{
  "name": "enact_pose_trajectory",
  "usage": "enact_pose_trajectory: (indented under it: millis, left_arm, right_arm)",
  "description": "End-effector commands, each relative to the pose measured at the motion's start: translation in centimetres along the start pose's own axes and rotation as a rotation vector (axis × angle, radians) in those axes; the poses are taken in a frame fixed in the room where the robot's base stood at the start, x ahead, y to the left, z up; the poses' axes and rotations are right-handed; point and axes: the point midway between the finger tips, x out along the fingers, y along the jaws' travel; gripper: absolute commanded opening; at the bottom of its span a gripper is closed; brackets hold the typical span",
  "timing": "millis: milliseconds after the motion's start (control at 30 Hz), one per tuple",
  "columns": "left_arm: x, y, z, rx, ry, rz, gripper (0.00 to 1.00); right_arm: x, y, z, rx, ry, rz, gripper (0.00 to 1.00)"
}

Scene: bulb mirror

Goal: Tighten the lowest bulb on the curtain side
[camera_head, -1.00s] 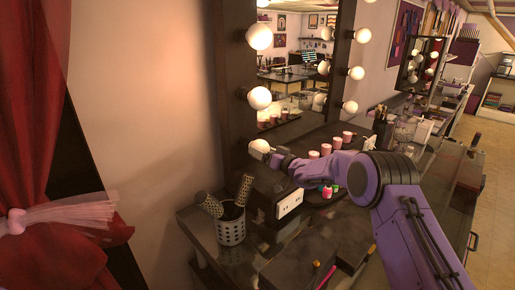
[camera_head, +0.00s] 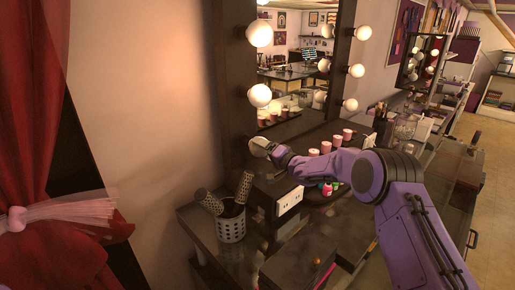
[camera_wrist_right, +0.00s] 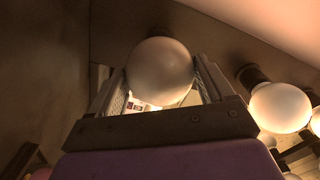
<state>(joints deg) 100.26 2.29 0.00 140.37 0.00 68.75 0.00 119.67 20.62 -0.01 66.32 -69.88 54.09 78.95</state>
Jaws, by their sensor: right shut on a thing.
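The lowest bulb on the curtain side (camera_head: 259,144) is a white globe low on the mirror's left frame post, partly behind my right gripper (camera_head: 268,151). In the right wrist view the bulb (camera_wrist_right: 160,68) sits between the two fingers of my right gripper (camera_wrist_right: 160,88), which is shut on it. This bulb looks dull and unlit there, while a neighbouring bulb (camera_wrist_right: 279,107) is bright. Two lit bulbs are above it on the same post, the middle one (camera_head: 259,95) and the upper one (camera_head: 259,34). My left gripper is not in view.
The red curtain (camera_head: 50,130) hangs at the left. A socket box (camera_head: 290,200), pink jars (camera_head: 337,141) and small bottles (camera_head: 327,189) are close under my right arm. The mirror (camera_head: 290,65) is behind.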

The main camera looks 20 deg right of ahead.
Motion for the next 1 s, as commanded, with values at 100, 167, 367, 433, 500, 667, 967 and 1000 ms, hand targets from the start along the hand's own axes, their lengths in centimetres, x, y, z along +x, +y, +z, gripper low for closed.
enact_pose_trajectory:
  millis: [100, 167, 367, 433, 500, 667, 967, 1000]
  left_arm:
    - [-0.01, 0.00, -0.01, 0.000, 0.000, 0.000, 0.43]
    - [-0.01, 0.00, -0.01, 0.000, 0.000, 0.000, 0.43]
    - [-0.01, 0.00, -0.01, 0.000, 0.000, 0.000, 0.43]
    - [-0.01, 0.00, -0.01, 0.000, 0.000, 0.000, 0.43]
    - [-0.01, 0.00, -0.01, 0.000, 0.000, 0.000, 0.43]
    - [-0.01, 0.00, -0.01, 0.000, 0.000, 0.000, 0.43]
    - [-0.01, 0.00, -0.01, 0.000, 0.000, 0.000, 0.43]
    - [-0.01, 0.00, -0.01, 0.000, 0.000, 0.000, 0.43]
  right_arm:
    - [0.03, -0.15, -0.11, 0.153, 0.001, -0.003, 0.52]
    - [0.04, -0.16, -0.10, 0.180, 0.001, -0.003, 0.52]
    - [0.04, -0.16, -0.10, 0.182, 0.001, -0.003, 0.52]
    - [0.04, -0.16, -0.11, 0.231, 0.002, -0.003, 0.52]
    - [0.04, -0.18, -0.14, 0.355, 0.002, -0.004, 0.52]
    - [0.07, -0.21, -0.14, 0.593, 0.001, -0.004, 0.52]
    - [0.07, -0.20, -0.11, 0.621, 0.001, -0.003, 0.94]
    - [0.07, -0.19, -0.10, 0.620, 0.001, -0.003, 0.94]
